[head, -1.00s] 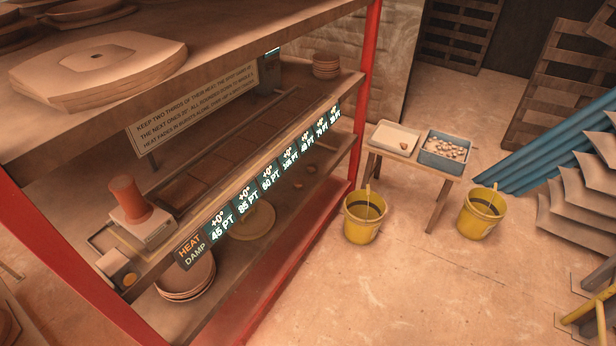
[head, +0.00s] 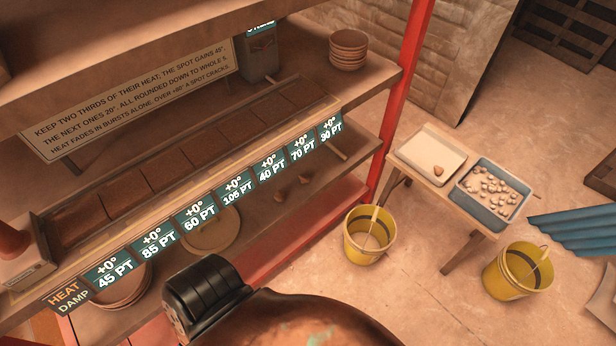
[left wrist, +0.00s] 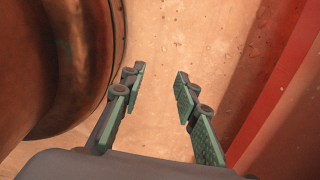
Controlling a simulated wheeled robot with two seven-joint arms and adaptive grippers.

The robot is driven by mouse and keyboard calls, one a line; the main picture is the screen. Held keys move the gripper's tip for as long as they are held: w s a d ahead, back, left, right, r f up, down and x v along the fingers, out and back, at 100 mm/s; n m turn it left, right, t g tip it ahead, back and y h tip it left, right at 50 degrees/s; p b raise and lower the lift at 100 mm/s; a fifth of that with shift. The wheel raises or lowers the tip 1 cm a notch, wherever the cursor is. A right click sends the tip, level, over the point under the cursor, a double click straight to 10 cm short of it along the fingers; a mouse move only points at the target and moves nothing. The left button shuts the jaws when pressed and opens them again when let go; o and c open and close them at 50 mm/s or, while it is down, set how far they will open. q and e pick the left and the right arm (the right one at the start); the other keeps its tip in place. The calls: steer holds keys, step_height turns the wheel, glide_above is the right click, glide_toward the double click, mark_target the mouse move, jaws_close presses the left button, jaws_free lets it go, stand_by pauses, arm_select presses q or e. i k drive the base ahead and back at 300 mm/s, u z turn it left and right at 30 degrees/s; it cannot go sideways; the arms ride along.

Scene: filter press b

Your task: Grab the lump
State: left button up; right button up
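A small brown lump (head: 438,170) lies on a pale tray (head: 418,147) on the small wooden table right of the rack in the head view. Two more small brownish pieces lie on the rack's lower shelf, one of them here (head: 279,196); I cannot tell what they are. My left gripper (left wrist: 160,74) is open and empty in the left wrist view, above bare floor. The lump is not in that view. In the head view, part of my arm crosses the bottom, with no fingertips visible. My right gripper is not in view.
A blue-grey bin (head: 493,195) of pale pebbles stands beside the tray. Yellow buckets stand left (head: 369,236) and right (head: 517,271) of the table. The rack's red post (head: 404,95) is left of the table. Stacked bowls (head: 348,49) sit on the shelf. Floor between the buckets is clear.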

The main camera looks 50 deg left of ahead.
mark_target(279, 195)
steer(key=i, duration=1.7)
steer(key=u, duration=2.2)
